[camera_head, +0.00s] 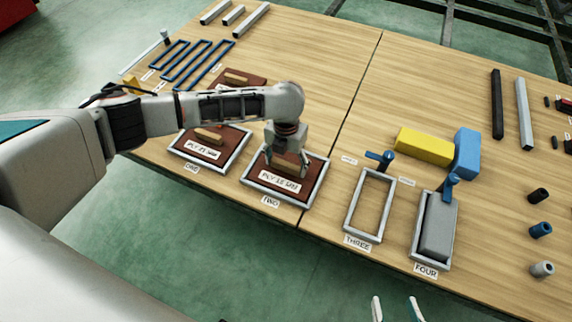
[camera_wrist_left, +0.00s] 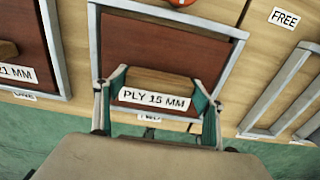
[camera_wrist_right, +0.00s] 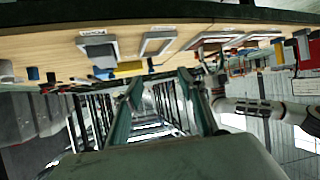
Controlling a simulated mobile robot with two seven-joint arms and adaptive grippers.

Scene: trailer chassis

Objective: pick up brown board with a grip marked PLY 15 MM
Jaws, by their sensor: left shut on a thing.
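The brown board marked PLY 15 MM (camera_head: 312,179) lies in the grey frame labelled TWO (camera_head: 271,201). It also shows in the left wrist view (camera_wrist_left: 160,45), with its light wooden grip between my fingers. My left gripper (camera_head: 288,163) comes down over the board from above and is shut on that grip. The gripper partly hides the grip and the board's back half in the head view. My right gripper (camera_head: 396,308) is open and empty, off the table's front edge; its spread fingers show in the right wrist view (camera_wrist_right: 160,88).
A brown board marked PLY 21 MM (camera_head: 224,148) lies in the frame left of TWO. Another brown board (camera_head: 252,82) lies behind. Frame THREE (camera_head: 350,212) is empty; frame FOUR (camera_head: 415,239) holds a grey block. Yellow (camera_head: 424,146) and blue (camera_head: 467,152) blocks stand behind them.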

